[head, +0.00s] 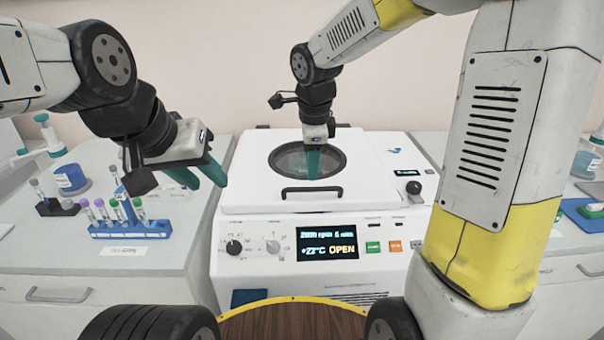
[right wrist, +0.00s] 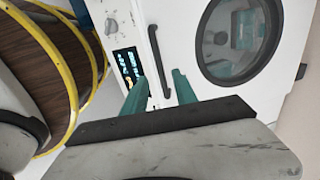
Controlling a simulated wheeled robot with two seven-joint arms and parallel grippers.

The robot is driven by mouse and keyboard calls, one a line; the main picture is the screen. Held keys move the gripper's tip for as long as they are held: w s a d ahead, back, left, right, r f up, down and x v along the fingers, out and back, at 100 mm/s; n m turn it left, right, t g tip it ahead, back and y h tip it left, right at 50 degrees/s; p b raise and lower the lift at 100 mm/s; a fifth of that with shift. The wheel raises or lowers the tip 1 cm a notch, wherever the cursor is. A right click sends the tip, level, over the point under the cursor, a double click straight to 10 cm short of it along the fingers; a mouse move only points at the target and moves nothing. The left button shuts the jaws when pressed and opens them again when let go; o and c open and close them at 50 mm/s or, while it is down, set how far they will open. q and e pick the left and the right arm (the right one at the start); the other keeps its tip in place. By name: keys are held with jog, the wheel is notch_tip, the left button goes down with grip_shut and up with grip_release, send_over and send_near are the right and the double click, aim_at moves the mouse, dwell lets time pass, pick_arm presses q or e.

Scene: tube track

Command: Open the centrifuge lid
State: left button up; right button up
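The white centrifuge (head: 255,210) stands in the middle of the head view. Its lid (head: 365,185) lies flat and looks shut, with a round dark-rimmed window and a black bar handle (head: 312,190) at its front edge. My right gripper (head: 313,175) hangs over the window, behind the handle in the head view. In the right wrist view its two teal fingers (right wrist: 158,84) are apart and empty, with the handle (right wrist: 158,62) beyond and between them; contact is not visible. My left gripper (head: 205,182) is open and empty, left of the centrifuge lid.
The display (head: 327,243) reads OPEN beside green and orange buttons. A blue tube rack (head: 130,230) with several capped tubes stands on the left counter (head: 185,265), near a blue-labelled jar (head: 71,179). A black knob (head: 414,189) sits right of the lid.

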aim_at(311, 188)
jog(key=f, duration=0.3)
jog(key=w+f, duration=0.1)
jog(key=f, duration=0.2)
jog(key=shift+w+f, duration=0.1)
jog(key=shift+f, duration=0.05)
grip_shut()
dwell(1.3)
